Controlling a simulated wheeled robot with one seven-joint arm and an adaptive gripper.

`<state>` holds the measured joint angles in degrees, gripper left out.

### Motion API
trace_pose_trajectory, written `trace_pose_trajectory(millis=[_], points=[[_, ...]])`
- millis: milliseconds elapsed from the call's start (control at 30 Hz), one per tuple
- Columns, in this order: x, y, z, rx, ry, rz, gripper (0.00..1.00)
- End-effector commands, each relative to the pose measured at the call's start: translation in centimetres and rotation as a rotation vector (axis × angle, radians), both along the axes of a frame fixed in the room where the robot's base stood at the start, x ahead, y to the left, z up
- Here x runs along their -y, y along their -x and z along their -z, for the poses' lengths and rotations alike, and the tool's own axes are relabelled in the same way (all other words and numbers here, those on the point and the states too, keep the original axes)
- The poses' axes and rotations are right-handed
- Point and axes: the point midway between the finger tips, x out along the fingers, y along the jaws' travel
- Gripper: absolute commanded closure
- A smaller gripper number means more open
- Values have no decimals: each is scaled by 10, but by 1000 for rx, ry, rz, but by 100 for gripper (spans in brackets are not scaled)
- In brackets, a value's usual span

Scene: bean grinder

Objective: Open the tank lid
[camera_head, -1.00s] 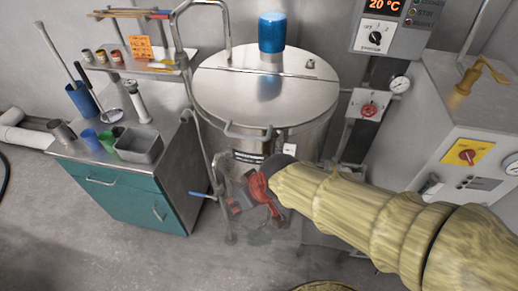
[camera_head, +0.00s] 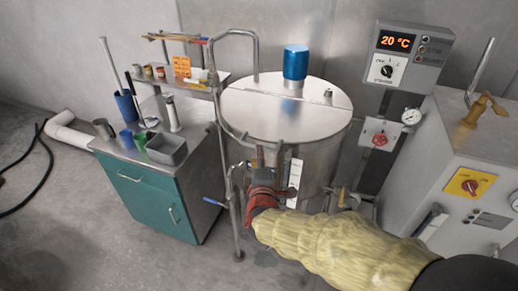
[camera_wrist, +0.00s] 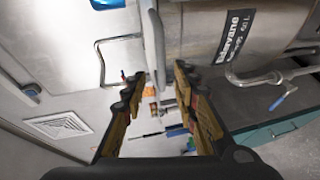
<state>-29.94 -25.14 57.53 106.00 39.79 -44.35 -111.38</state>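The steel tank (camera_head: 318,165) stands at the centre of the head view. Its flat lid (camera_head: 265,112) lies closed on top, with a blue cylinder (camera_head: 296,62) at the back. My gripper (camera_head: 268,150) points up in front of the tank, near the front lid rim. It hides most of the front handle area, so I cannot tell contact. In the wrist view my gripper (camera_wrist: 160,78) has its two fingers well apart, with nothing visibly held between them. The tank's labelled side (camera_wrist: 205,30) fills the upper right there.
A teal cabinet (camera_head: 150,205) with cups and a steel bin stands left. A tall bent pipe (camera_head: 238,85) and a blue-handled valve (camera_head: 214,201) flank the tank's left side. The control box (camera_head: 415,58) and grey machine (camera_head: 445,160) stand right. Floor at front left is clear.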

Motion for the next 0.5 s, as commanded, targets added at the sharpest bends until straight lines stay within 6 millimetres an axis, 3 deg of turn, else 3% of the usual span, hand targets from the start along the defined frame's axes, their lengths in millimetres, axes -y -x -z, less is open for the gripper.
trace_pose_trajectory(millis=[300,500], points=[[-1,-47,13,-2,-1,1,71],[-3,-65,15,-3,-1,-1,71]])
